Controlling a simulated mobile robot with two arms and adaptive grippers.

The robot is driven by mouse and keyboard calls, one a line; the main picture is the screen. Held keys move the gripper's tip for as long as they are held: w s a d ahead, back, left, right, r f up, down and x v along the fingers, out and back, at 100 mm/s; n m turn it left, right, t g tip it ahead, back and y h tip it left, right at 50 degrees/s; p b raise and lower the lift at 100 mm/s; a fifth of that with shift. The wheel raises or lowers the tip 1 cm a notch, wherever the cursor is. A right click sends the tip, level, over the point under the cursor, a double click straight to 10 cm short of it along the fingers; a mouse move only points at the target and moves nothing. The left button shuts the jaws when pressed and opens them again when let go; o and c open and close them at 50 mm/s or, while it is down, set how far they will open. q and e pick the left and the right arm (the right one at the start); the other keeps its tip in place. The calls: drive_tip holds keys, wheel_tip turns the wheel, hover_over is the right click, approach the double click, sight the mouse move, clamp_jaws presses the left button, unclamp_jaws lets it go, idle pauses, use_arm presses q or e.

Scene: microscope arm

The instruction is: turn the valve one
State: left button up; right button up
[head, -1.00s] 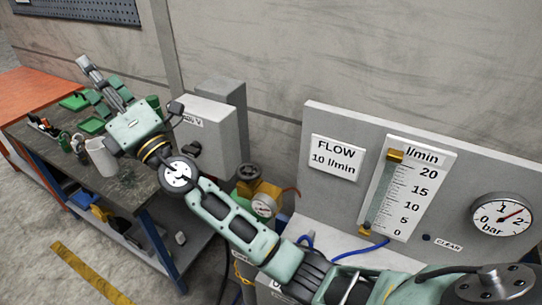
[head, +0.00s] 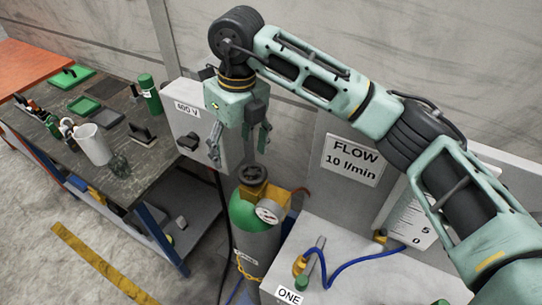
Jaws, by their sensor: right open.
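The label ONE (head: 289,295) is on the front edge of the white bench, at the bottom of the head view. Just behind it is a small green-topped fitting (head: 302,283) with a thin grey upright rod and a blue hose; I cannot tell which part turns. My right gripper (head: 240,142) hangs fingers down, open and empty, over the area above the gas cylinder. It is well behind and above the label, apart from the fitting. My left gripper is not in view.
A green-and-grey gas cylinder (head: 256,236) with a black handwheel (head: 253,176) and gauge (head: 269,211) stands beside the bench. My right arm partly covers the flow scale (head: 402,222). A cluttered worktable (head: 150,172) is at left.

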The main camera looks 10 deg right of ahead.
sight(252, 173)
drive_tip(key=shift+w+d+r+h, duration=0.1)
drive_tip(key=shift+d+h, duration=0.15)
drive_tip(key=shift+d, duration=0.35)
drive_tip(key=shift+w+d+r+h, duration=0.1)
drive_tip(key=shift+d+h, duration=0.15)
drive_tip(key=shift+d, duration=0.3)
drive_tip(key=shift+d+f+m, duration=0.1)
drive_tip(key=shift+d+m, duration=0.2)
drive_tip(key=shift+d, duration=0.1)
drive_tip(key=shift+s+f+p, duration=0.15)
drive_tip(key=shift+f+p, duration=0.2)
drive_tip(key=shift+p, duration=0.1)
wheel_tip(252, 173, down, 6)
drive_tip(key=p, duration=0.3)
drive_tip(key=shift+a+f, duration=0.1)
drive_tip(key=shift+f, duration=0.3)
drive_tip(key=shift+c, duration=0.5)
